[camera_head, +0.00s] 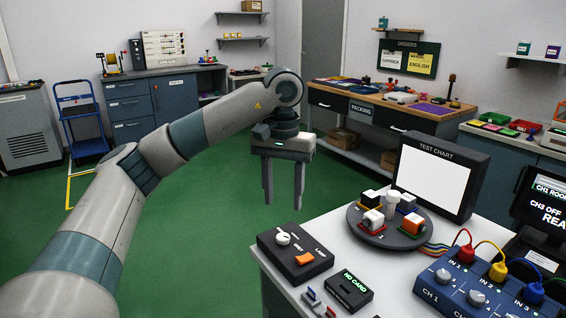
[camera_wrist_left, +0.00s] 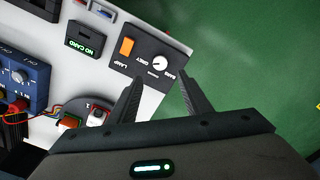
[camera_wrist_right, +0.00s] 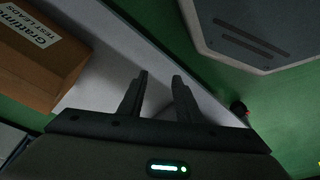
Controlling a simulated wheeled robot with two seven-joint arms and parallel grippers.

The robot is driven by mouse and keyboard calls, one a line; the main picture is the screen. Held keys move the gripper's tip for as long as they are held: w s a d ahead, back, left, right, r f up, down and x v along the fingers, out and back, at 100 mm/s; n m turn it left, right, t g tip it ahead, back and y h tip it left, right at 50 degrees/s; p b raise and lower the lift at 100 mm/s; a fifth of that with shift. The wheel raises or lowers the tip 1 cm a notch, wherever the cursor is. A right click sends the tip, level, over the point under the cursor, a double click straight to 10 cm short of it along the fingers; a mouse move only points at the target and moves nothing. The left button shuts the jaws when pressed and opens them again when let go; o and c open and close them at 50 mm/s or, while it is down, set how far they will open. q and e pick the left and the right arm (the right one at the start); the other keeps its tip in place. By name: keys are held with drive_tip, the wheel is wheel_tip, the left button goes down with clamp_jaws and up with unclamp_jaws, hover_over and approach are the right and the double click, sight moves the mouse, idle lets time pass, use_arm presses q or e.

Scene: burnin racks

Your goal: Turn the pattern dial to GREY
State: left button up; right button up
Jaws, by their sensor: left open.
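The pattern dial is a white round knob (camera_head: 283,239) on a black control box (camera_head: 298,262) at the near left corner of the white table. It also shows in the left wrist view (camera_wrist_left: 160,63), with BARS and GREY lettered beside it. I cannot tell surely which word its mark points to. My left gripper (camera_head: 283,206) is open and empty, fingers downward, above and behind the box. In the left wrist view its fingertips (camera_wrist_left: 159,82) frame the knob without touching it. My right gripper (camera_wrist_right: 160,78) has its fingers apart, away from the dial.
An orange lamp switch (camera_head: 305,259) sits on the same box. A NO CARD reader (camera_head: 349,289), a round turntable with blocks (camera_head: 360,234), a test chart screen (camera_head: 434,180) and a blue cable box (camera_head: 455,288) stand nearby. A cardboard box (camera_wrist_right: 40,55) is near my right gripper.

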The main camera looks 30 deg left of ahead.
use_arm(q)
wheel_tip(320, 180, up, 8)
drive_tip(key=p, duration=0.1)
drive_tip(key=shift+f, duration=0.25)
use_arm(e)
drive_tip(key=x, duration=0.4)
drive_tip(key=shift+s+d+f, duration=0.1)
drive_tip(key=shift+s+f, duration=0.1)
drive_tip(key=shift+s, duration=0.2)
use_arm(q)
drive_tip(key=shift+f, duration=0.1)
use_arm(e)
drive_tip(key=shift+s, duration=0.1)
